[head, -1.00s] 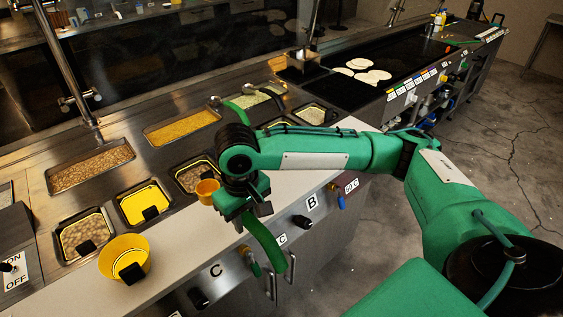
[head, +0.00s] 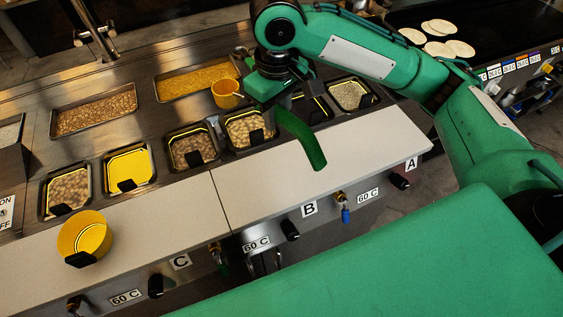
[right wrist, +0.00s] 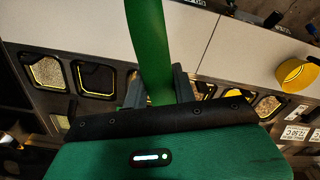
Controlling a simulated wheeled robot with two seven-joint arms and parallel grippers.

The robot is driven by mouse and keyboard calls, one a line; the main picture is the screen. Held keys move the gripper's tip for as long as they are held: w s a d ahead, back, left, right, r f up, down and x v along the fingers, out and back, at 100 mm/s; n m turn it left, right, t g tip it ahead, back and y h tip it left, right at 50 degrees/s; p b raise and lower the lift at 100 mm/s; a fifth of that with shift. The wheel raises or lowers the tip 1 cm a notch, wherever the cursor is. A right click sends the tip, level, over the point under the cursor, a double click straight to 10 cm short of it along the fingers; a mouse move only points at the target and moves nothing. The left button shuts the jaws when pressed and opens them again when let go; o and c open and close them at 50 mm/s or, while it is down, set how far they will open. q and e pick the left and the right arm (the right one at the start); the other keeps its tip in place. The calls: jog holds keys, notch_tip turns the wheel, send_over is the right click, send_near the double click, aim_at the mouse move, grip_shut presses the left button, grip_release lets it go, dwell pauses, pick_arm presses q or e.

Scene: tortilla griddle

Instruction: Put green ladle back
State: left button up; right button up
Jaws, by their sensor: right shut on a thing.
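My right gripper (head: 272,92) is shut on the green ladle (head: 303,143), above the front row of pans. The ladle's green handle hangs forward over the white counter edge. A yellow cup-shaped part (head: 227,93) shows left of the gripper and looks like the ladle's bowl; its join to the handle is hidden by the gripper. In the right wrist view, the green handle (right wrist: 150,45) runs between the two fingers of my right gripper (right wrist: 158,88), and the bowl is not visible.
Front pans include a yellow-lit one (head: 130,170) and a bean-filled one (head: 192,150). A corn tray (head: 190,84) and a brown tray (head: 95,108) lie behind. A yellow bowl (head: 85,236) stands on the white counter (head: 240,195), otherwise clear. Tortillas (head: 440,48) lie on the griddle.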

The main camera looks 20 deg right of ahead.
jog(key=shift+f, duration=0.15)
jog(key=shift+f+p, duration=0.75)
jog(key=shift+f, duration=8.95)
pick_arm(q)
jog(key=shift+s+a+r, duration=0.1)
jog(key=shift+a+r, duration=0.25)
jog(key=shift+r, duration=0.35)
pick_arm(e)
jog(key=shift+a, duration=0.1)
pick_arm(q)
jog(key=shift+r, duration=0.1)
pick_arm(e)
jog(key=shift+f, duration=0.15)
jog(key=shift+f, duration=0.15)
jog(key=o, duration=1)
jog(key=shift+f, duration=0.1)
jog(key=shift+c, duration=0.2)
